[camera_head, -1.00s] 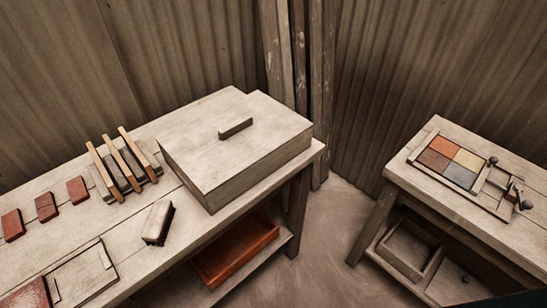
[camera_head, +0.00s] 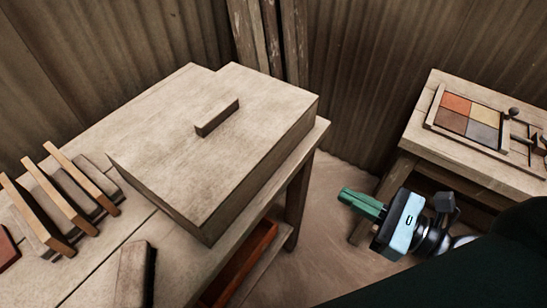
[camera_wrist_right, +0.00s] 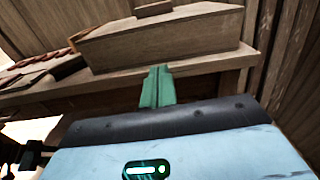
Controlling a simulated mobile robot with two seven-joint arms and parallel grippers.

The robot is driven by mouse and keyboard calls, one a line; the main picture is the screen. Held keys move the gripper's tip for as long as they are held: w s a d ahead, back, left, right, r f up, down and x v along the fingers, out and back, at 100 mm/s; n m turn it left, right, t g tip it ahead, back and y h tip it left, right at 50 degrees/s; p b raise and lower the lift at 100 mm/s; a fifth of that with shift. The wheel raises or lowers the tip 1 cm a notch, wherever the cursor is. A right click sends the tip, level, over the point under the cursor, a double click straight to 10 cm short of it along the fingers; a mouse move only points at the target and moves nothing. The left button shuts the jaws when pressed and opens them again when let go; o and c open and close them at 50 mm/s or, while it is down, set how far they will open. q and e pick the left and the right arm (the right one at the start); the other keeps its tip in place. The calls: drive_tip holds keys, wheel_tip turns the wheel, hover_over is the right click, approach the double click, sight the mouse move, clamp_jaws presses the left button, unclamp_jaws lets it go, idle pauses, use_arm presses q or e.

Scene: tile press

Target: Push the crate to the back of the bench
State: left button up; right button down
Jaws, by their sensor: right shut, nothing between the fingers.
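The crate (camera_head: 215,135) is a large, pale wooden box with a flat top and a raised bar handle (camera_head: 217,117). It sits on the wooden bench (camera_head: 90,105), close to the bench's right edge. In the right wrist view the crate (camera_wrist_right: 165,38) stands on the bench top above the fingertips. My right gripper (camera_head: 345,196), with green fingers and a light blue body, is shut and empty. It is to the right of the crate, apart from it, off the bench edge. It also shows in the right wrist view (camera_wrist_right: 159,70). My left gripper is out of view.
A rack with upright slats (camera_head: 65,200) and a dark-sided block (camera_head: 135,275) stand on the bench left of the crate. An orange tray (camera_head: 240,265) is on the shelf below. A second bench (camera_head: 455,150) carries a coloured tile frame (camera_head: 470,118). Corrugated walls stand behind.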

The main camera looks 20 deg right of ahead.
drive_tip(key=p, duration=0.5)
approach(274, 155)
drive_tip(key=p+x, duration=0.1)
drive_tip(key=x, duration=0.5)
drive_tip(key=shift+p, duration=0.3)
drive_tip(key=shift+w+a+f, duration=0.1)
drive_tip(key=shift+w+a, duration=0.2)
drive_tip(key=shift+a, duration=0.05)
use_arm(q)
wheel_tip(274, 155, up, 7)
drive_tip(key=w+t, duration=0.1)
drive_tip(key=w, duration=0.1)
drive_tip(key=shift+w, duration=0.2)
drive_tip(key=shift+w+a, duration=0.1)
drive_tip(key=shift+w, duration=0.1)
